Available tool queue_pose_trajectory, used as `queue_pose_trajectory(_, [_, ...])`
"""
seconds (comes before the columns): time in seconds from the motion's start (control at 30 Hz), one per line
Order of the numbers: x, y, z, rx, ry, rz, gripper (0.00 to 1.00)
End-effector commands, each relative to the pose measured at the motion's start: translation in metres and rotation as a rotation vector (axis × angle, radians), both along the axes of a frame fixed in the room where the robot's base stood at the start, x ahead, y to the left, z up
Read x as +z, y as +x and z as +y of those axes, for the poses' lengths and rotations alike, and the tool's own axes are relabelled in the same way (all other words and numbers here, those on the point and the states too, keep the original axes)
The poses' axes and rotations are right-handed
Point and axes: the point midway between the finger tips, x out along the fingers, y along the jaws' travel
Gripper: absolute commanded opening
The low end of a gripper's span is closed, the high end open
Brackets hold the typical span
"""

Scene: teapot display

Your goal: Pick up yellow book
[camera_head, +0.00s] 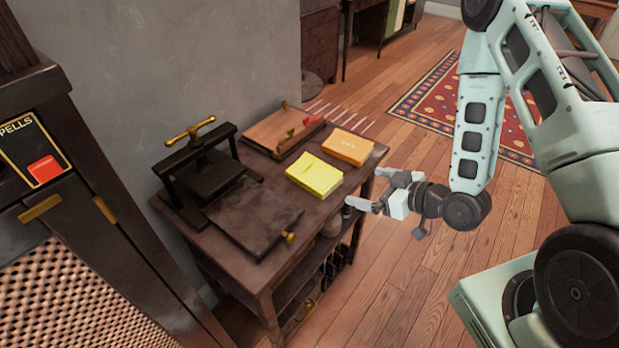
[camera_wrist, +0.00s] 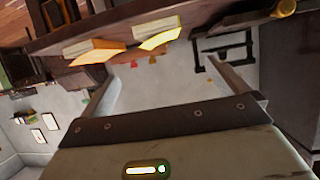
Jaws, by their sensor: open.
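The yellow book (camera_head: 314,176) lies flat on the dark wooden table (camera_head: 330,205), near its right side. It also shows in the tilted wrist view as a bright yellow cover (camera_wrist: 160,38) with pale pages, beyond and between the fingers. My gripper (camera_head: 370,188) is at the right edge of the table, to the right of the yellow book and apart from it. Its two fingers are spread and empty, and they also frame the wrist view (camera_wrist: 166,80). Nothing hides the book in the head view.
An orange book (camera_head: 348,146) lies just behind and right of the yellow one. A black book press (camera_head: 205,165), a dark flat board (camera_head: 254,215) and a wooden tray (camera_head: 284,130) take up the left and back. A dark cabinet (camera_head: 75,215) stands left.

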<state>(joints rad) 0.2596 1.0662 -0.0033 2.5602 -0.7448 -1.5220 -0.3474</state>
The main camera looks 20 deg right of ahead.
Motion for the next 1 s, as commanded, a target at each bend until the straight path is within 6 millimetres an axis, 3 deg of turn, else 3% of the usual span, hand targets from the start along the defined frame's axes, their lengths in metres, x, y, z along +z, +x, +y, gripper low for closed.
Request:
queue_pose_trajectory(0.63, [-0.025, 0.04, 0.025, 0.0, 0.002, -0.009, 1.0])
queue_pose_trajectory(1.0, [-0.044, 0.091, 0.057, -0.001, 0.004, -0.005, 1.0])
